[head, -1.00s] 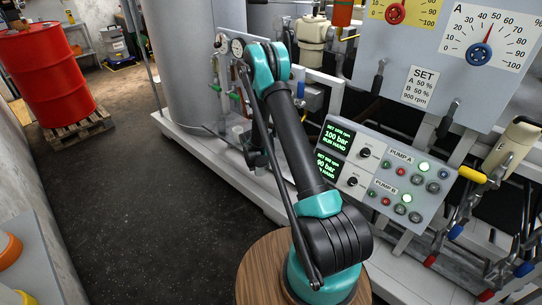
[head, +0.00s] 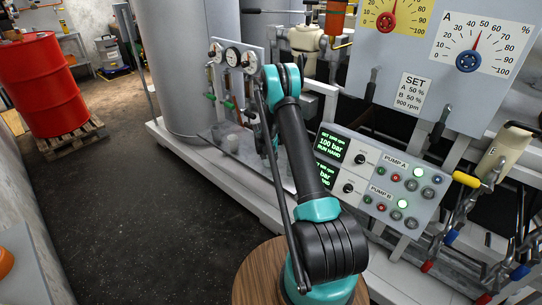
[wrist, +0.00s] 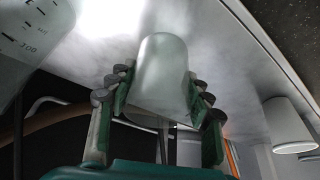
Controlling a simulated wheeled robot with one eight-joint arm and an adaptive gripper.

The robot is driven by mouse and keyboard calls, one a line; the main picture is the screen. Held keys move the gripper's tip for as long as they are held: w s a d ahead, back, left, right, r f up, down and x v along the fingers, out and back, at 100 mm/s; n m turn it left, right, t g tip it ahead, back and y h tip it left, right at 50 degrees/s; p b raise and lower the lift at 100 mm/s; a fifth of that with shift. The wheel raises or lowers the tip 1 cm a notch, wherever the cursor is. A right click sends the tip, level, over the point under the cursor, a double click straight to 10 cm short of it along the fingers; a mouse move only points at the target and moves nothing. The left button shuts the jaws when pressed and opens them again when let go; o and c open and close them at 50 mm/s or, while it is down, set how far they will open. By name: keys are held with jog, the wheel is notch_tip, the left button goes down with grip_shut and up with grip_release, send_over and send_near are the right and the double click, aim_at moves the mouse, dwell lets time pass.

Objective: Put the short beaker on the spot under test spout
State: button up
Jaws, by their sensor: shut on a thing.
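A frosted, translucent short beaker (wrist: 163,72) is between the fingers of my gripper (wrist: 158,98) in the wrist view. My gripper is shut on it, with the fingers at either side of its lower part. A larger clear beaker with dark graduation marks (wrist: 25,42) is at the upper left of the wrist view, partly cut off. In the head view my gripper and the held beaker are hidden behind my arm. Spouts with gauges (head: 232,57) show left of my arm; I cannot tell which is the test spout.
A white cup-like object (wrist: 288,126) is at the right of the wrist view. In the head view a pump control panel (head: 385,180) is right of my arm. A red drum (head: 40,85) on a pallet is at the left. The dark floor between is clear.

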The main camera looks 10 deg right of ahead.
jog(key=shift+w+d, duration=0.75)
jog(key=shift+w, duration=0.35)
jog(key=shift+w+d+f, duration=0.1)
jog(key=shift+w+f, duration=0.15)
jog(key=shift+f, duration=0.1)
jog(key=o, duration=1)
jog(key=shift+f, duration=0.1)
jog(key=shift+o, duration=0.2)
